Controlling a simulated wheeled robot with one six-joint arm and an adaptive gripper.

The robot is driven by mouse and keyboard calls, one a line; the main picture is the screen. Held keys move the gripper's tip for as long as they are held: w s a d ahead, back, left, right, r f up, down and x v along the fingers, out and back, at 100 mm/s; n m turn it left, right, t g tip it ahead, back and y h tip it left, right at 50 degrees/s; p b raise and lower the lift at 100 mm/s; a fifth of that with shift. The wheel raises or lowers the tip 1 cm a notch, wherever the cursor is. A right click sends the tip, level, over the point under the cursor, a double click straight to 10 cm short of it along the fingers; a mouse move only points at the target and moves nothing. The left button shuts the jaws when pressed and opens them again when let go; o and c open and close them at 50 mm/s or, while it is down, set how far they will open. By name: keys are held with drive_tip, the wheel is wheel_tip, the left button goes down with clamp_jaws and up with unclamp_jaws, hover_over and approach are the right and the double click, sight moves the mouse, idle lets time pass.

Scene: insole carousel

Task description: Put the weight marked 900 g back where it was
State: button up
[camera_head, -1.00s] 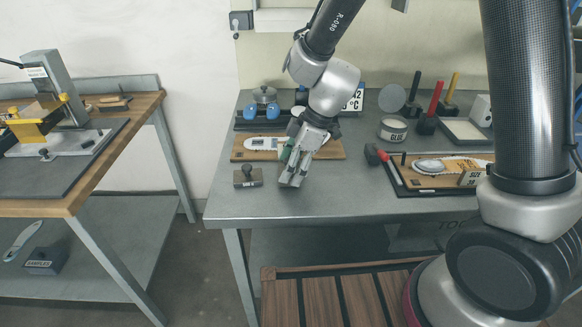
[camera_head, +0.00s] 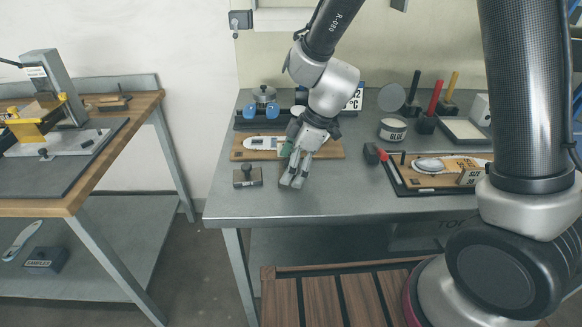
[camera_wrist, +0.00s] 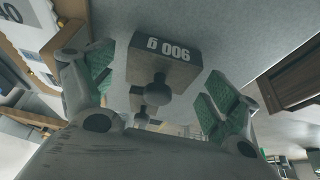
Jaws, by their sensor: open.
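The 900 g weight (camera_head: 247,177) is a dark block with a round knob on top. It stands upright on the grey bench near its front left. In the wrist view, the weight (camera_wrist: 165,58) shows its white "900 g" marking upside down, framed between the fingers with space on both sides.
A wooden board (camera_head: 240,153) with a white insole lies behind the gripper.

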drive_tip(key=s+d+r+m+t, duration=0.1)
drive_tip(key=s+d+r+m, duration=0.15)
drive_tip(key=d+r, duration=1.05)
drive_tip(key=s+d+r+m+t+h, duration=0.1)
drive_tip(key=s+d+r+m+h, duration=0.1)
drive_tip(key=s+d+r+m, duration=0.2)
drive_tip(key=s+d+r+m+t+h, duration=0.2)
drive_tip(key=s+d+r+m, duration=0.3)
drive_tip(key=s+d+m, duration=0.5)
drive_tip(key=d+m, duration=0.1)
drive_tip(key=d, duration=0.4)
drive_tip(key=shift+d+h, duration=0.15)
drive_tip(key=shift+h, duration=0.15)
